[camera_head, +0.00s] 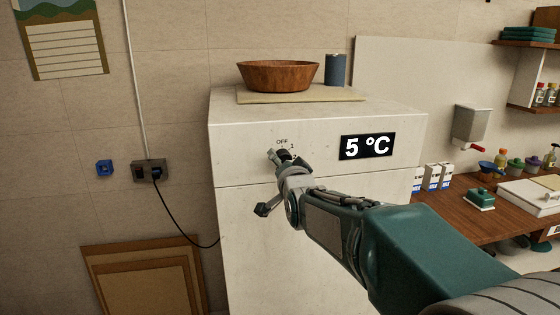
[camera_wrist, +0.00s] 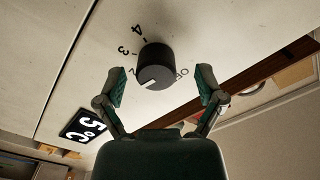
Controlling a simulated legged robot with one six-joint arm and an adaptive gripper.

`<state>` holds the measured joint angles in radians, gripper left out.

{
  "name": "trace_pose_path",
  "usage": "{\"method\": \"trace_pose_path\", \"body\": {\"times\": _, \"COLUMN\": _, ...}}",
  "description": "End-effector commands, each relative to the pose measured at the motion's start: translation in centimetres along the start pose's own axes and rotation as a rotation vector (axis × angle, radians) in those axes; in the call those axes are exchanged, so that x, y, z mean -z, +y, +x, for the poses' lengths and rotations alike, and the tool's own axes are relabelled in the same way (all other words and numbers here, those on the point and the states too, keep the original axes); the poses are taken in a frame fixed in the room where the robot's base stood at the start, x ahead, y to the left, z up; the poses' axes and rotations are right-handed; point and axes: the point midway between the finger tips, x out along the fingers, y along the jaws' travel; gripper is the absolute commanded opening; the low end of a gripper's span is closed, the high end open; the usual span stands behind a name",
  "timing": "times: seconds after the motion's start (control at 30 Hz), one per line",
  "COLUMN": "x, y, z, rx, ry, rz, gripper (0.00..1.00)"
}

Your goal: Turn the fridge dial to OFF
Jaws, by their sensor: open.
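The fridge (camera_head: 245,250) is a white cabinet with a "5 °C" display (camera_head: 367,146) at its upper right. The dial (camera_wrist: 155,62) is a round black knob with a white pointer mark, on the fridge front. In the wrist view, "4" and "3" show to its left and a partly hidden "OFF" to its right; the mark points down and slightly left. My gripper (camera_wrist: 162,74) is open, with one finger on each side of the dial and gaps visible. In the head view my gripper (camera_head: 278,157) is at the dial, largely covering it, below the "OFF" label.
A wooden counter (camera_head: 470,225) with cartons and jars is at right. A socket (camera_head: 150,171) with a black cord is on the left wall.

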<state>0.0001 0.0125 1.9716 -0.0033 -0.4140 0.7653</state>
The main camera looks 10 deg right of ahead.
Motion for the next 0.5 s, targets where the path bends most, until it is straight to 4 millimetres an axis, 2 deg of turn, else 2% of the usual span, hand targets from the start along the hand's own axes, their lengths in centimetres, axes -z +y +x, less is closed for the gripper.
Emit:
{"method": "trace_pose_path", "body": {"times": 0.13, "x": 0.09, "y": 0.16, "z": 1.13, "rx": -0.002, "ry": 0.0, "rz": 0.001, "gripper": 0.87}}
{"method": "trace_pose_path", "body": {"times": 0.43, "x": 0.04, "y": 0.06, "z": 1.33, "rx": -0.001, "ry": 0.0, "rz": 0.0, "gripper": 0.87}}
{"method": "trace_pose_path", "body": {"times": 0.47, "x": 0.03, "y": 0.06, "z": 1.33, "rx": -0.001, "ry": 0.0, "rz": 0.0, "gripper": 0.74}}
{"method": "trace_pose_path", "body": {"times": 0.5, "x": 0.03, "y": 0.06, "z": 1.33, "rx": -0.001, "ry": 0.0, "rz": 0.0, "gripper": 0.56}}
